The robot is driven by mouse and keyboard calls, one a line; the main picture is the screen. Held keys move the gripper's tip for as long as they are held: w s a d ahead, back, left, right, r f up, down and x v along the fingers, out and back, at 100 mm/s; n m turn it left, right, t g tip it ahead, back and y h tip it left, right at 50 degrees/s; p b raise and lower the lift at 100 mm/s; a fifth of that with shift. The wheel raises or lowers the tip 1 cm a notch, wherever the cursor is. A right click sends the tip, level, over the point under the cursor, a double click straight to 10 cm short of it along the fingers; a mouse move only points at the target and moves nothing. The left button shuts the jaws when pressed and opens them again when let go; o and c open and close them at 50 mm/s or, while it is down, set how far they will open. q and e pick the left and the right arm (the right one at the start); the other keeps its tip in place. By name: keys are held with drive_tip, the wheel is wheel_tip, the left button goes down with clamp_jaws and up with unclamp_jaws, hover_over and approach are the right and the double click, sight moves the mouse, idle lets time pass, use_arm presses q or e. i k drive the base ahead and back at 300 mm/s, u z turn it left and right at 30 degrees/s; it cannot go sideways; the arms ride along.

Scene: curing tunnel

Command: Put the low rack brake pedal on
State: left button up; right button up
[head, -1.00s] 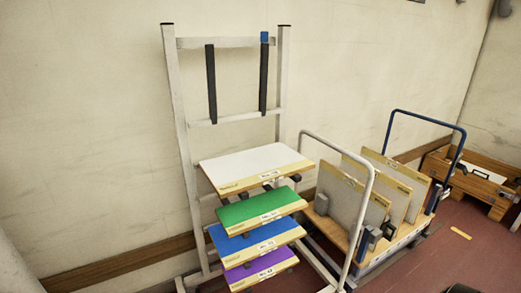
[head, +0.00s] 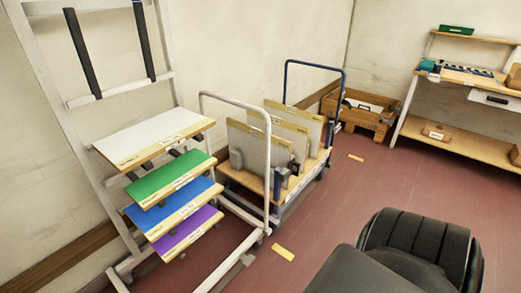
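A tall pale rack (head: 110,102) leans up along the wall at the left, with white, green, blue and purple boards one above another. No pedal is clear on the trolley's underside, which is partly hidden. Neither of my grippers is in view.
A wooden crate (head: 362,113) stands by the back wall, and a shelf bench (head: 455,137) is at the far right. Yellow strips (head: 283,253) mark the red floor, which is open in the middle.

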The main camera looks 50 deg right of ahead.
sight(247, 259)
drive_tip(key=z, duration=1.75)
drive_tip(key=i, duration=1.05)
drive_tip(key=u, duration=0.2)
